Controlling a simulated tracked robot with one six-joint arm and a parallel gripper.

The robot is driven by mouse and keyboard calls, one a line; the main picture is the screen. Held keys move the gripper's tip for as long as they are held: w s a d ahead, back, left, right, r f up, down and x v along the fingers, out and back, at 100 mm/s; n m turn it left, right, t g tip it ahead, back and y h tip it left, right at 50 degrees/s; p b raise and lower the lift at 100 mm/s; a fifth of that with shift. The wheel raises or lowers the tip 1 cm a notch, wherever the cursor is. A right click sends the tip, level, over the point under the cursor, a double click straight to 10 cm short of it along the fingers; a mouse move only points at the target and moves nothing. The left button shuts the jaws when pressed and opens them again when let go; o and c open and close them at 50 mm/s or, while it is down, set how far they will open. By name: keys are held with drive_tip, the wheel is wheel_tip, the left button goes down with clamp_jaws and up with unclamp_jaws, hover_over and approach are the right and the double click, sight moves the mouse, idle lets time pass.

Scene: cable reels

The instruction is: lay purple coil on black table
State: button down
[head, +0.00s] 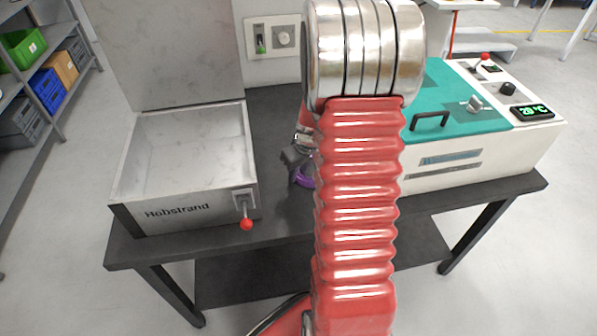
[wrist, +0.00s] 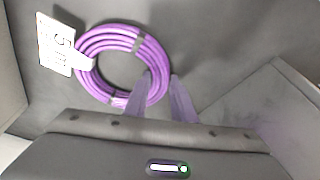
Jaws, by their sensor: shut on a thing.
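The purple coil (wrist: 88,52) shows almost whole in the wrist view, a ring of cable with grey ties and a white tag (wrist: 60,45). My gripper (wrist: 160,82) is shut on the near right part of the ring. In the head view only a small part of the coil (head: 304,180) shows beside my gripper (head: 293,170); my red arm hides the rest. The coil is over the black table (head: 275,232), between the two machines. I cannot tell whether it touches the tabletop.
A grey open box labelled Hobstrand (head: 183,212), with a red-knobbed lever (head: 246,222), stands on the left. A white and teal machine (head: 455,135) stands on the right. A dark strip of tabletop is clear between them. A shelf with bins (head: 45,85) is far left.

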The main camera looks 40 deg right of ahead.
drive_tip(key=c, duration=1.5)
unclamp_jaws()
drive_tip(key=shift+r, duration=0.1)
drive_tip(key=v, duration=1.2)
drive_tip(key=s+a+r+t, duration=0.1)
drive_tip(key=a+r, duration=0.3)
drive_tip(key=a, duration=0.4)
drive_tip(key=s+a+r, duration=0.1)
drive_tip(key=a+r, duration=0.4)
drive_tip(key=a, duration=0.2)
drive_tip(key=shift+n+t+y, duration=0.3)
drive_tip(key=shift+n+t, duration=0.3)
drive_tip(key=shift+t, duration=0.1)
drive_tip(key=s+a+r, duration=0.1)
drive_tip(key=s+a, duration=0.2)
drive_tip(key=a, duration=0.1)
drive_tip(key=s+a+r, duration=0.1)
drive_tip(key=s+a, duration=0.3)
drive_tip(key=s+a+r, duration=0.2)
drive_tip(key=s+a, duration=0.1)
drive_tip(key=a, duration=0.2)
drive_tip(key=shift+s, duration=0.35)
